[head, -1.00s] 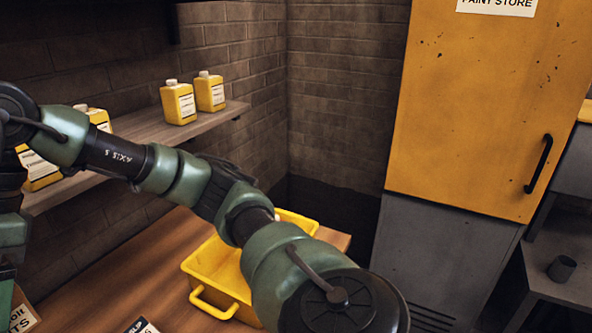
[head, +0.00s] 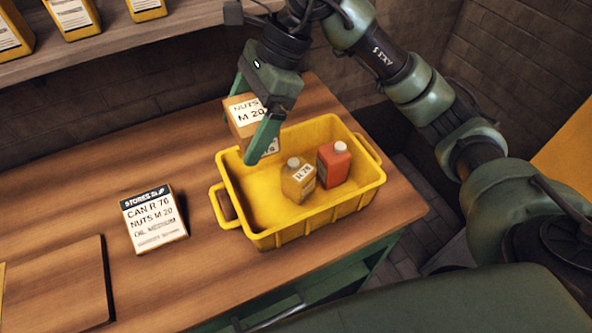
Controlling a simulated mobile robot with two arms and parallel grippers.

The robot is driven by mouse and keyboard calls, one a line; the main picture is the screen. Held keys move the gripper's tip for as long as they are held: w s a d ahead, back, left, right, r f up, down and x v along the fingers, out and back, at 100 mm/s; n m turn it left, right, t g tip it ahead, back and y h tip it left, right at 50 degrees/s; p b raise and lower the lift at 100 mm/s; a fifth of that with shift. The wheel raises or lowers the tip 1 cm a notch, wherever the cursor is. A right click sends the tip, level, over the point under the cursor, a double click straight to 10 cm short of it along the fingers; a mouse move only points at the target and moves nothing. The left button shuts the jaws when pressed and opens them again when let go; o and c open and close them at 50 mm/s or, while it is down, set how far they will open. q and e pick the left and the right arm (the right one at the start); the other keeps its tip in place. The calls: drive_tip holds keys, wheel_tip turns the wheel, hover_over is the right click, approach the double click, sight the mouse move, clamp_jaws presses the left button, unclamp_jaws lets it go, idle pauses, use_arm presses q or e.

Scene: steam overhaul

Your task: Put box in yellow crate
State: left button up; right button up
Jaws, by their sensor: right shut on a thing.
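The box (head: 238,121) is brown cardboard with a white label reading NUTS M 20. My right gripper (head: 256,132) is shut on it, with green fingers on its sides. The box is held up at the left back corner of the yellow crate (head: 290,235), and appears to be above the rim. My left gripper is not in view.
A stores card (head: 152,222) reading CAN R 76, NUTS M 20 stands on the wooden bench (head: 85,190) left of the crate. A board (head: 60,290) lies at the front left. A shelf (head: 130,35) with yellow cans runs along the back wall.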

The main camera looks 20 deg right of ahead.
drive_tip(key=f+p, duration=0.2)
drive_tip(key=f, duration=0.7)
drive_tip(key=f+p, duration=0.2)
drive_tip(key=f, duration=0.8)
drive_tip(key=shift+a+f, duration=0.2)
drive_tip(key=shift+f, duration=0.25)
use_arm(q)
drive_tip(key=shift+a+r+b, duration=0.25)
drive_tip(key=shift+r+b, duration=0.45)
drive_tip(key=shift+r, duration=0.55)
use_arm(e)
drive_tip(key=shift+f, duration=0.6)
